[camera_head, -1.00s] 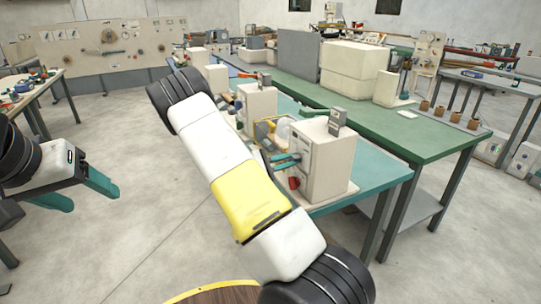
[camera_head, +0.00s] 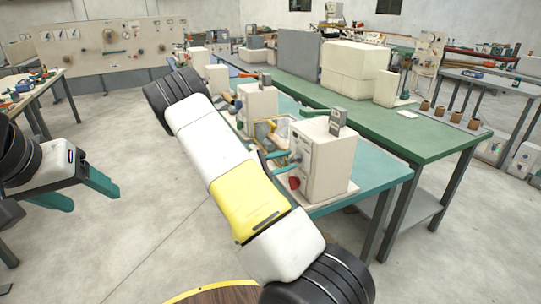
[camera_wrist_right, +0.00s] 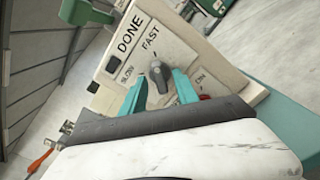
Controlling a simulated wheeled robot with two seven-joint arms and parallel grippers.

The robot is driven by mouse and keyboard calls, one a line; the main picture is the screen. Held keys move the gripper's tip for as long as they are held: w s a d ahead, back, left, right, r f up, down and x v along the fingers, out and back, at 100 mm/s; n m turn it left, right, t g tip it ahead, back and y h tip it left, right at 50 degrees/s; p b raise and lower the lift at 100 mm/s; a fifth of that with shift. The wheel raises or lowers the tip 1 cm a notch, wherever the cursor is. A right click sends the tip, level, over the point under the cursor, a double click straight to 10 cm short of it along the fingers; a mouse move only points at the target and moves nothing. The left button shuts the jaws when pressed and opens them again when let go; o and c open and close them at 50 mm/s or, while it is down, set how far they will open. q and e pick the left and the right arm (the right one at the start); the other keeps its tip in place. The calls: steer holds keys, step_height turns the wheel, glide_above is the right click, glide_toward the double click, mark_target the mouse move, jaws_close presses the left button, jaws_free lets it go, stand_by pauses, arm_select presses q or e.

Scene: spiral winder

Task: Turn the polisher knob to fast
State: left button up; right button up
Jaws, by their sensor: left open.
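The polisher is a cream box (camera_head: 327,160) on the teal bench, and its front panel also shows in the right wrist view (camera_wrist_right: 108,80). A small dark grey knob (camera_wrist_right: 160,76) sits below FAST. My right gripper (camera_wrist_right: 160,84) is open, with its teal fingers on either side of the knob and visible gaps. In the head view my right gripper (camera_head: 281,161) is at the panel, partly hidden by my arm. My left gripper (camera_head: 96,202) is open and empty over the floor at the left.
A red button (camera_head: 294,183) is low on the polisher's front; red also shows behind a finger in the wrist view. More cream machines, one being (camera_head: 257,105), stand along the teal bench (camera_head: 375,178). A green table (camera_head: 430,143) is behind.

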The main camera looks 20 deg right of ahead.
steer(key=a, duration=0.6)
steer(key=shift+s+a, duration=0.25)
steer(key=shift+a, duration=0.15)
steer(key=s+r+m+g+y, duration=0.2)
steer(key=s+m+y, duration=0.1)
steer(key=s+y, duration=0.25)
steer(key=s+r+m+g+y, duration=0.2)
steer(key=s+r+m+y, duration=0.15)
steer(key=s, duration=0.35)
steer(key=s+a+r+m+t+y, duration=0.3)
steer(key=s+a+r+t+y, duration=0.6)
steer(key=s+a+r+y, duration=0.2)
step_height(320, 180, up, 3)
steer(key=s+a, duration=0.1)
steer(key=a, duration=0.1)
steer(key=shift+s+a+r+m, duration=0.15)
steer(key=shift+s+a+m, duration=0.15)
steer(key=shift+a+m, duration=0.05)
